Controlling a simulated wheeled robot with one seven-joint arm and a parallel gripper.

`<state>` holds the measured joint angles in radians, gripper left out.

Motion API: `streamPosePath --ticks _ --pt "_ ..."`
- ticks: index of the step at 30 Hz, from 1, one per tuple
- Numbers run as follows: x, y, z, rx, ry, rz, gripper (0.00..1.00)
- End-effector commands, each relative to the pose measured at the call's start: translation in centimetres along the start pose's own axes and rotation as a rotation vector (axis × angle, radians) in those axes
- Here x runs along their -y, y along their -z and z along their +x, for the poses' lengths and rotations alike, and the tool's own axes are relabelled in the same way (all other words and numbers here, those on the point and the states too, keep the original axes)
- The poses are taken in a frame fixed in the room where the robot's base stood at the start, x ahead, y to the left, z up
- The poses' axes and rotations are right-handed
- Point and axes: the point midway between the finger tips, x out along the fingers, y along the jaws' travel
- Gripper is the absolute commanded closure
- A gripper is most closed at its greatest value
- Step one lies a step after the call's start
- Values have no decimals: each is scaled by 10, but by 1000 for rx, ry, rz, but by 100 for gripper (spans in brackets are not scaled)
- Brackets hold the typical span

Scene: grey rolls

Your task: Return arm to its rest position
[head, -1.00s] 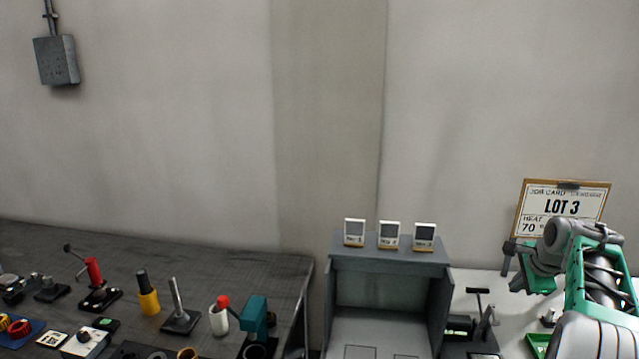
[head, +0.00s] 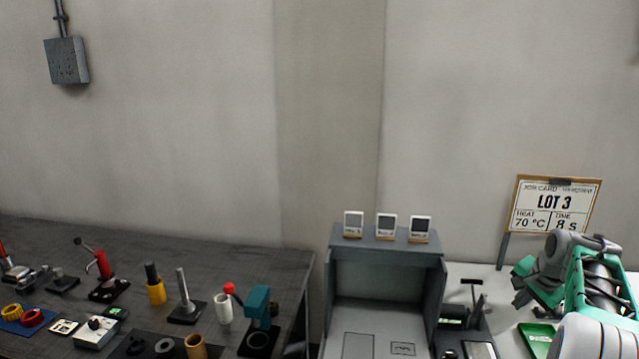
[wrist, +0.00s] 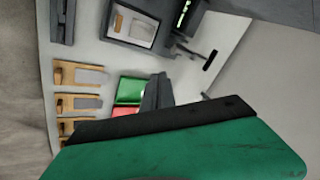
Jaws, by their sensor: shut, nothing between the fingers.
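My gripper (head: 519,288) is at the right of the head view, on the end of my green and grey folded arm. It hangs over the white table, left of and below the job card. In the wrist view its dark fingers (wrist: 157,92) are shut and hold nothing. A green tray (head: 538,338) lies on the white table below my gripper. Green and red trays also show beside the fingers in the wrist view.
The job card (head: 555,205) reads LOT 3, 70 °C, 8 s. A grey open cabinet (head: 338,285) carries three small displays (head: 386,227). A dark press-like device (head: 470,310) stands right of it. A dark bench (head: 150,250) with several tools is at left.

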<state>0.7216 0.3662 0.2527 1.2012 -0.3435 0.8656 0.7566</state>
Motion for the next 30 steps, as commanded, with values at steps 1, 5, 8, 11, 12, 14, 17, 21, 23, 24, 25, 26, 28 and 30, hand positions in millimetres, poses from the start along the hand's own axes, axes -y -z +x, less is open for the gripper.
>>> streamPosePath --ticks 1,5,8,11,12,14,17,21,23,24,25,26,28,30 --pt "-16 -14 13 33 -31 -55 100" --pt "-60 -56 41 137 -105 -201 100" --pt "-105 -106 47 243 -167 -331 100" --pt "-136 -177 26 346 -214 -492 100" --pt "-142 -208 14 377 -226 -554 100" --pt "-148 -254 -6 409 -243 -633 100" --pt "-152 -319 -39 410 -255 -730 100" --pt "-132 -374 -75 334 -184 -913 100" --pt "-108 -384 -93 269 -121 -994 100" --pt "-90 -389 -106 225 -77 -1042 100" --pt "-79 -394 -114 201 -48 -1075 100" --pt "-72 -400 -120 187 -24 -1104 100" --pt "-62 -411 -126 179 5 -1150 100" --pt "-60 -417 -125 187 11 -1170 100"
